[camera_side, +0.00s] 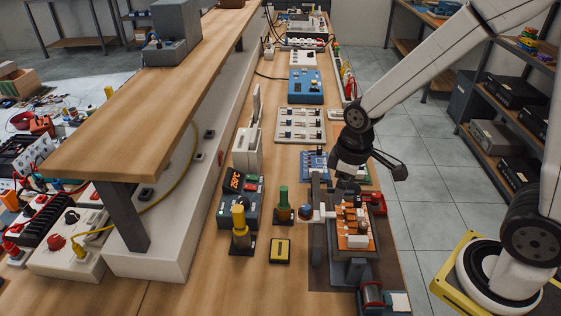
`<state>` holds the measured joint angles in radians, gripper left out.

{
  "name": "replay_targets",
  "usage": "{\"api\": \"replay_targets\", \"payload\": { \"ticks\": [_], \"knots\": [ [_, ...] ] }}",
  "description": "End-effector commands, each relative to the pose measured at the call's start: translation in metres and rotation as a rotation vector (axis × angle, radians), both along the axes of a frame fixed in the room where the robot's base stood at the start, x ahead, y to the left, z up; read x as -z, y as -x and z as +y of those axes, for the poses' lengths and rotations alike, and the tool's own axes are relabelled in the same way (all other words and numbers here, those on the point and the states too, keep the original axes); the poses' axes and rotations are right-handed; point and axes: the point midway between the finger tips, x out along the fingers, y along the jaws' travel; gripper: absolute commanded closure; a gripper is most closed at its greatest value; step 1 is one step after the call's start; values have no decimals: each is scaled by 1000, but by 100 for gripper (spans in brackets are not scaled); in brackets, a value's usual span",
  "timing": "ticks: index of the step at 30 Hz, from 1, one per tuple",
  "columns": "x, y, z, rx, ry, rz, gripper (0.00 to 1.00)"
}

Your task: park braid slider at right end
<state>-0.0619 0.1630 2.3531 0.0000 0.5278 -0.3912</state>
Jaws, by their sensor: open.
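An orange circuit board (354,226) with white and brown parts sits in a grey fixture near the front right of the bench. A grey upright bar (318,225) stands along its left side, with a small pale block and a dark blue round knob (305,211) at its left. I cannot tell for sure which part is the braid slider. A red spool (372,295) lies in front of the fixture. My gripper (345,183) is open, pointing down just behind the board's far end. Its fingertips are small and partly hidden, and I see nothing held.
Left of the fixture stand a green-topped post (283,205), a yellow-topped post (240,229) and a black-and-yellow pad (280,251). A raised wooden shelf (150,110) runs along the left.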

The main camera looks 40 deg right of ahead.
Motion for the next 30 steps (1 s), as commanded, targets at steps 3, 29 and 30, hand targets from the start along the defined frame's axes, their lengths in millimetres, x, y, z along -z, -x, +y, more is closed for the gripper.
{"api": "replay_targets", "payload": {
  "ticks": [3, 29, 30],
  "knots": [
    [3, -13, 9, -154, 13, 46, 0],
    [29, -25, 17, -333, 22, 99, 0],
    [34, -24, 17, -333, 22, 100, 0]
  ]
}}
